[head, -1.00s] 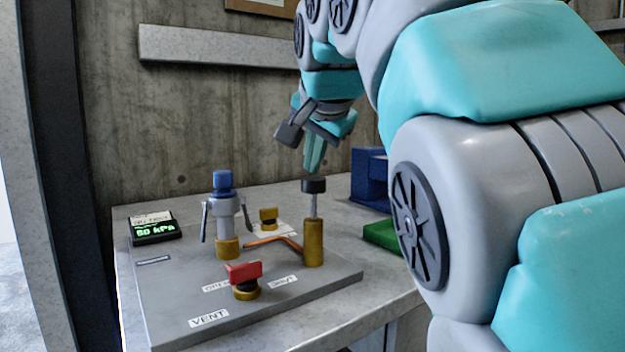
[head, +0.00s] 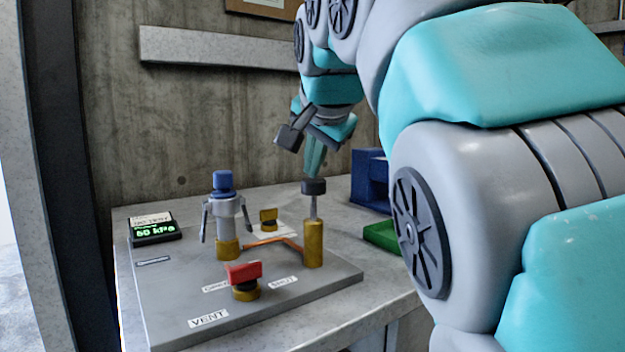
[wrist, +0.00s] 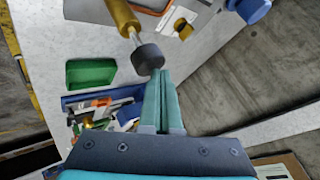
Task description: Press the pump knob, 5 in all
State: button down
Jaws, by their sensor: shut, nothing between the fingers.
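The pump has a dark round knob (head: 314,186) on a thin steel rod above a brass cylinder (head: 313,244), at the right of the grey panel (head: 185,290). The rod shows, so the knob stands raised. My gripper (head: 314,174) is shut and empty, pointing down, its fingertips at the knob's top. In the wrist view the teal fingertips (wrist: 160,74) sit right by the knob (wrist: 148,58); I cannot tell whether they touch. A small display (head: 154,228) shows green digits, seemingly 60 kPa.
The concrete wall is behind.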

aim_at(313, 181)
jog(key=shift+f+b, duration=0.85)
jog(key=shift+f, duration=0.8)
dwell(1.2)
jog(key=shift+r, duration=0.1)
jog(key=shift+r+p, duration=1.9)
jog(key=shift+r, duration=0.4)
jog(key=shift+w+r, duration=0.15)
jog(key=shift+r, duration=2.3)
